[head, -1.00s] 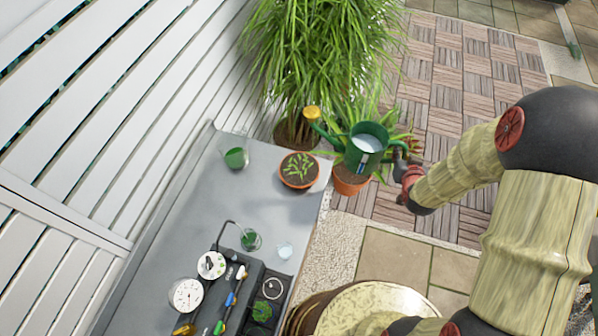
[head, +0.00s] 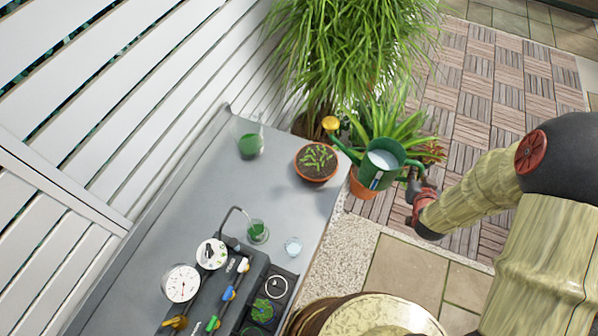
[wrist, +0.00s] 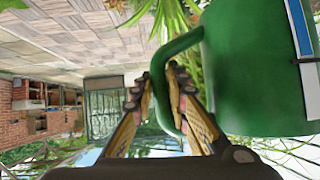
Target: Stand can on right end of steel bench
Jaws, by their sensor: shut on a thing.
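The green watering can (head: 370,167) with a brass-coloured rose on its spout hangs in the air just beyond the right edge of the steel bench (head: 200,205). Pale liquid shows in its open top. My gripper (head: 416,184) is shut on the can's handle, on the side away from the bench. In the wrist view my gripper's fingers (wrist: 164,98) sit on either side of the green handle (wrist: 172,60), and the can's body (wrist: 255,70) fills the right of the picture. The spout reaches left toward the seedling pot.
A terracotta pot of seedlings (head: 316,161) and a glass flask of green liquid (head: 249,140) stand at the bench's far end. A green-filled beaker (head: 257,231), a small glass (head: 293,246) and a gauge rig (head: 215,290) are nearer. A potted plant (head: 362,186) stands below the can.

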